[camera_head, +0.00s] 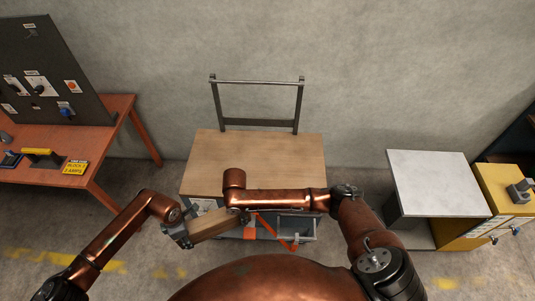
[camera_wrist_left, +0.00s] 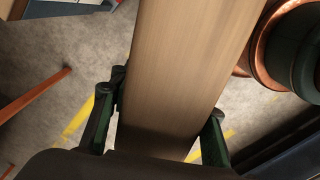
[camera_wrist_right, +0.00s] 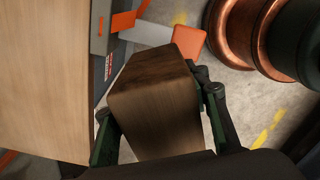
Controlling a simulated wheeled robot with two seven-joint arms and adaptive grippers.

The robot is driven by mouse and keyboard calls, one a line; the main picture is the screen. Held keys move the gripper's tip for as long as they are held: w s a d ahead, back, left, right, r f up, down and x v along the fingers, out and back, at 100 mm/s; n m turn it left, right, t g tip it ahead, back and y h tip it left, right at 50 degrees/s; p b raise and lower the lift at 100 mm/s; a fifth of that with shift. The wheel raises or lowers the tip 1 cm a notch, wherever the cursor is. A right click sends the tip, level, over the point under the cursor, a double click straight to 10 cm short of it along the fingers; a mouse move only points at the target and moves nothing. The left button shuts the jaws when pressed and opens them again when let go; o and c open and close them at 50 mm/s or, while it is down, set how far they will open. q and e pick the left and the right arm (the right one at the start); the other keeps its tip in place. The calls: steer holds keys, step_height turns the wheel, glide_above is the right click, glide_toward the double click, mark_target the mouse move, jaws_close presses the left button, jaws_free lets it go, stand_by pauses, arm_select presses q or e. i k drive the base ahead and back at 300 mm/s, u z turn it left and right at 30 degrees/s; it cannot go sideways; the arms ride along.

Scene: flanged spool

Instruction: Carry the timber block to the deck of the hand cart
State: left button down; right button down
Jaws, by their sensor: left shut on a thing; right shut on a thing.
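The timber block (camera_head: 212,228) is a pale wooden beam held between both my grippers, in front of the near edge of the hand cart in the head view. My left gripper (camera_head: 182,235) is shut on its left end; the left wrist view shows the block (camera_wrist_left: 180,70) between the fingers. My right gripper (camera_head: 242,216) is shut on its other end; the right wrist view shows the dark end grain of the block (camera_wrist_right: 150,75) between the fingers. The hand cart's wooden deck (camera_head: 260,152) is bare where visible. The deck (camera_wrist_right: 40,80) also shows beside the block in the right wrist view.
The cart's upright handle (camera_head: 257,83) stands at the far edge. An orange table (camera_head: 110,115) with a dark panel is at left. A grey-topped stand (camera_head: 432,175) and a yellow cabinet (camera_head: 508,195) are at right. A grey bin (camera_head: 297,227) with orange parts is under the deck's front.

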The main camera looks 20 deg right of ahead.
mark_target(261, 173)
steer(key=z, duration=0.45)
steer(key=i, duration=0.9)
steer(key=z, duration=0.5)
